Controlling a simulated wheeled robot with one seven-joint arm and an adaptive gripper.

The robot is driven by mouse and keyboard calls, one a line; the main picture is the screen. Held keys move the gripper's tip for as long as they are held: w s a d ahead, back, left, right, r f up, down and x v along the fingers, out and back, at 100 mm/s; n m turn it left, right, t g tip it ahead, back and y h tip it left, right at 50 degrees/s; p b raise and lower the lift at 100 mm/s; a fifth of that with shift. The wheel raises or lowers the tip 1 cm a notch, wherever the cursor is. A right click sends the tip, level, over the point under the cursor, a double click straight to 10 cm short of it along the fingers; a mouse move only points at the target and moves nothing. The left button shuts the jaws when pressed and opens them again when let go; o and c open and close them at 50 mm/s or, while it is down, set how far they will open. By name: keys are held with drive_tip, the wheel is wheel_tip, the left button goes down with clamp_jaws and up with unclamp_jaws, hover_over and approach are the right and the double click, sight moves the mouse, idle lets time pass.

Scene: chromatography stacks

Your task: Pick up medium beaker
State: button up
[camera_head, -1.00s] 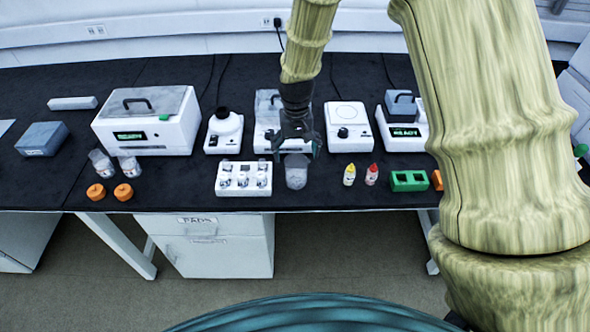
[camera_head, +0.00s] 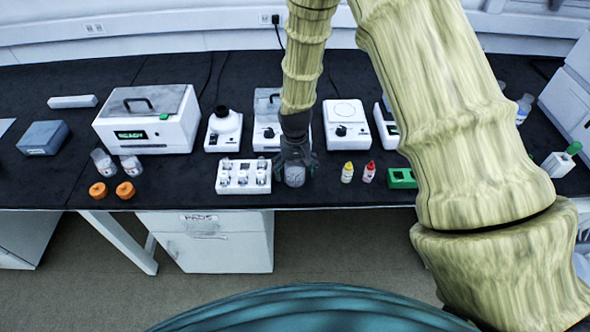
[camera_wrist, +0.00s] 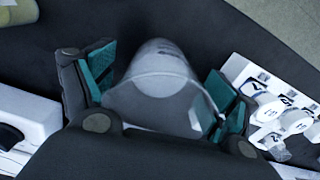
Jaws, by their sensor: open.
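The medium beaker (camera_head: 294,178) is a clear, upright beaker on the black bench, near its front edge. In the wrist view the beaker (camera_wrist: 158,85) lies between the two teal-padded fingers, its rim toward the camera. My gripper (camera_head: 296,164) is lowered over the beaker from above, with a finger on either side. In the wrist view my gripper (camera_wrist: 160,92) is open around the beaker. There is a gap at the left finger; the right finger is very close to the glass, and I cannot tell if it touches.
A white rack of small vials (camera_head: 243,176) stands close to the left of the beaker. Yellow-capped (camera_head: 347,173) and red-capped (camera_head: 369,173) bottles stand to its right. A white device (camera_head: 268,125) is behind it. Two beakers (camera_head: 131,164) and orange caps (camera_head: 125,189) sit farther left.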

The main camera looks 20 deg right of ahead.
drive_tip(key=shift+f, duration=0.25)
drive_tip(key=c, duration=1.1)
drive_tip(key=shift+o, duration=0.2)
drive_tip(key=shift+s, duration=0.1)
drive_tip(key=shift+r, duration=0.15)
